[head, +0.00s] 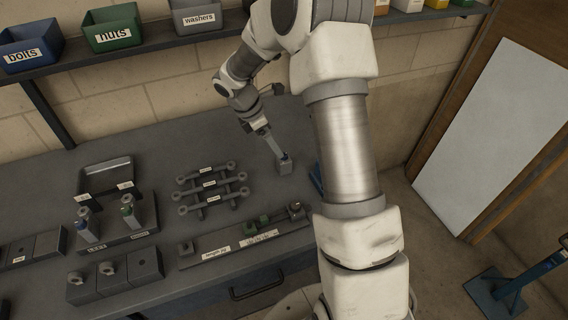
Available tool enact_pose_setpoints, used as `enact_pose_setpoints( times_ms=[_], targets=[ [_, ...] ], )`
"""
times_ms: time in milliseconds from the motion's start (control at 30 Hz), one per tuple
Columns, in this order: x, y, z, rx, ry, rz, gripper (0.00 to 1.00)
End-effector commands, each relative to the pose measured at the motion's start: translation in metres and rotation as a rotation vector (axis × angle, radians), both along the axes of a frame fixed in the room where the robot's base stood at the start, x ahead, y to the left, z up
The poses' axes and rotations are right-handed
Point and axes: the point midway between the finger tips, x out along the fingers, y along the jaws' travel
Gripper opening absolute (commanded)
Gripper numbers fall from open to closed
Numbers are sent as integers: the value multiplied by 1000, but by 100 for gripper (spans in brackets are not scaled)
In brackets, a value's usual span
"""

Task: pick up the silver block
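A small grey, silver-looking block (285,167) stands on the dark workbench, right of the rack of bars. I cannot be sure that it is the silver block. My gripper (279,153) reaches down from the upper left, and its fingertips are at the top of this block. A small blue patch shows where they meet. The fingers are seen nearly edge-on, so I cannot tell whether they are open, shut, or touching the block.
A rack of dumbbell-shaped bars (210,188), a long labelled board (215,251) and a tray with two upright pieces (128,238) lie left of the block. Several dark blocks (113,273) line the front. A shelf with bins (112,28) hangs above. Bare bench surrounds the block.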

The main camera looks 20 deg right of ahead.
Motion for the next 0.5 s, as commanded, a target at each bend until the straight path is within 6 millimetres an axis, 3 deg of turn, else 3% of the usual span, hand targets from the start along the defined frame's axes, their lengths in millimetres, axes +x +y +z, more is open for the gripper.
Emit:
enact_pose_setpoints(
  times_ms=[200,500],
  targets=[
    [-1,-15,-37,0,3,-1,82],
    [-2,-21,-54,0,2,-1,82]
  ],
)
